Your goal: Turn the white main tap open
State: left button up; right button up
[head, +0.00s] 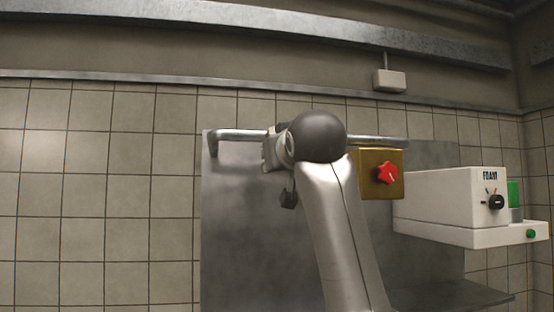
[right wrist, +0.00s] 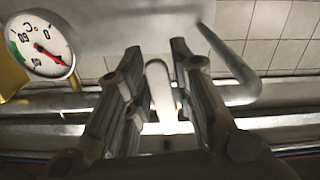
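A white lever-like piece, which looks like the white main tap (right wrist: 161,88), stands upright between the fingers of my right gripper (right wrist: 157,72) in the right wrist view. The fingers are apart on either side of it, with the right finger very near; I cannot tell whether either touches. In the head view my right arm hides the tap, and only a small dark part of the right gripper (head: 289,196) shows at the arm's left side. My left gripper is in neither view.
A metal pipe (head: 238,135) runs before a steel panel (head: 245,240). A brass box (head: 372,186) with a red star knob (head: 387,173) is right of my arm. A white FOAM unit (head: 450,200) stands further right. A temperature dial (right wrist: 40,45) is left of the gripper.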

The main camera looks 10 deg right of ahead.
jog(key=shift+o, duration=0.9)
jog(key=shift+s, duration=0.1)
jog(key=s, duration=1.1)
jog(key=shift+s+d, duration=0.2)
jog(key=shift+s, duration=0.2)
